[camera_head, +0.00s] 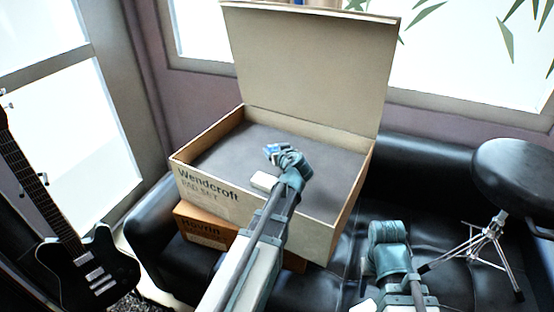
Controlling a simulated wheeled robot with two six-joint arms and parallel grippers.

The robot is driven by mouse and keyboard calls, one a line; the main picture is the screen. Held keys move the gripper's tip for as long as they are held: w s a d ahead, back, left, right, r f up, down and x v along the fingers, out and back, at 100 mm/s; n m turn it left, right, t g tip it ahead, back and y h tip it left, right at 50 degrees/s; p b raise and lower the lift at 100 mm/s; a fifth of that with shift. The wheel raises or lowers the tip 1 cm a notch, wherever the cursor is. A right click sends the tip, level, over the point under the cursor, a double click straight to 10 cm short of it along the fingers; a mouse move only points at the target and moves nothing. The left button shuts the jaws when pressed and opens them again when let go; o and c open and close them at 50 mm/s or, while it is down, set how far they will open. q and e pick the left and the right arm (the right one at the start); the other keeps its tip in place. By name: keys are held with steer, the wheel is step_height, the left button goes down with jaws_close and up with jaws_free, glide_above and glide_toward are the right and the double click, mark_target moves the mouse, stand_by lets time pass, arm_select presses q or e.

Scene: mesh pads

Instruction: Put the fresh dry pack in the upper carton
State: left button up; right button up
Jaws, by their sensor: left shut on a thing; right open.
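The upper carton (205,184) is a large tan box marked "Wendcroft", with its lid (310,65) standing open at the back. A flat dark grey surface (220,150) fills its inside. My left gripper (278,156) reaches in over the front wall and is shut on a small blue and white pack (270,149), which I take to be the dry pack. The gripper hides most of the pack, and I cannot tell whether it touches the grey surface. My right gripper (387,236) is open, outside the carton at the lower right, over the sofa.
A lower orange-brown carton (205,229) lies under the upper one on a black sofa (150,221). A black guitar (92,268) stands at left. A round black stool seat (515,175) and a metal tripod stand (487,245) are at right.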

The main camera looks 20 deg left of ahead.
arm_select(q)
steer(key=shift+f+b, duration=0.45)
steer(key=shift+f, duration=0.5)
arm_select(e)
steer(key=shift+f, duration=0.95)
arm_select(q)
steer(key=shift+f+b, duration=0.65)
steer(key=o, duration=1.3)
steer(key=shift+c, duration=0.2)
arm_select(e)
steer(key=shift+f, duration=0.6)
arm_select(q)
steer(key=shift+r, duration=0.2)
arm_select(e)
steer(key=shift+r, duration=0.1)
arm_select(q)
steer(key=shift+r+p, duration=0.55)
steer(key=shift+p, duration=0.2)
steer(key=p+v, duration=0.2)
steer(key=v, duration=0.5)
steer(key=shift+s+d+r+p, duration=0.1)
steer(key=shift+s+d+p, duration=0.05)
steer(key=shift+p, duration=0.2)
arm_select(e)
step_height(320, 180, up, 4)
steer(key=shift+f, duration=0.1)
